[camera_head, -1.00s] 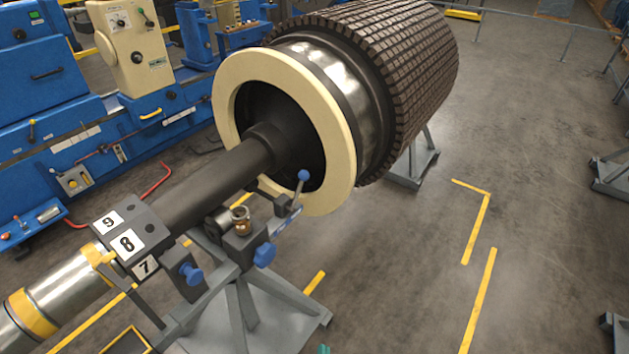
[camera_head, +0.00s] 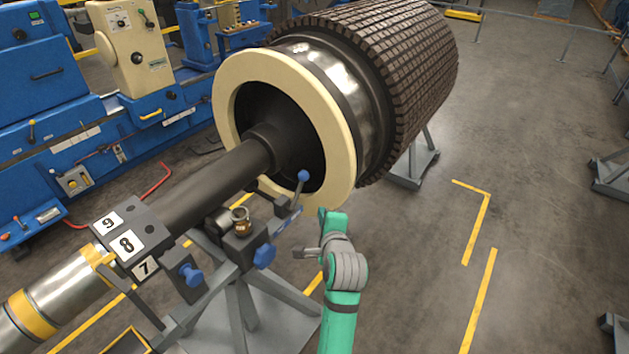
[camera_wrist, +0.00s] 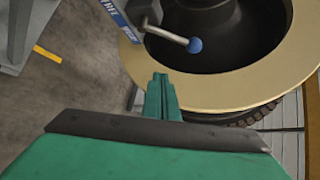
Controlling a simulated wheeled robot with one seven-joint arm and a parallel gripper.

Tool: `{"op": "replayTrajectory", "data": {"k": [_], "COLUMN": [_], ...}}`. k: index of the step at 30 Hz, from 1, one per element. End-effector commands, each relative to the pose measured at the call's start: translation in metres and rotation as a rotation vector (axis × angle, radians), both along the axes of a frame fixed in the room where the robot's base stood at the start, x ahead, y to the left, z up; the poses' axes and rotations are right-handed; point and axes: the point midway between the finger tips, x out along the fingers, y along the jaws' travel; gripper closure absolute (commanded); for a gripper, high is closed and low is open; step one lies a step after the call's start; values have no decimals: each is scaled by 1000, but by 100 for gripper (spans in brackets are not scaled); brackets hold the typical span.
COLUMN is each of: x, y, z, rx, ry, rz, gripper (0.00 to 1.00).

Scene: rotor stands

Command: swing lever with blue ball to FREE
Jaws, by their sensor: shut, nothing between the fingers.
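The lever (camera_head: 297,193) with a blue ball (camera_head: 303,175) at its end rises from the stand bracket, in front of the cream ring. In the wrist view the lever's grey rod (camera_wrist: 167,35) runs across to the blue ball (camera_wrist: 195,45), which lies before the dark opening.
The cream ring (camera_head: 342,150) of the large rotor stands close behind the gripper. Blue knobs (camera_head: 264,255) and a brass fitting (camera_head: 240,221) are on the stand at left. A numbered block (camera_head: 128,240) sits on the shaft.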

Motion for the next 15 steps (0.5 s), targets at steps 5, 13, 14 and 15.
{"op": "replayTrajectory", "data": {"k": [5,13,14,15], "x": [24,31,32,31], "y": [3,5,5,5], "z": [44,60,60,60], "rx": [119,173,173,173], "ry": [22,38,39,39], "rz": [-12,-17,-17,-17], "gripper": [100,100,100,100]}}
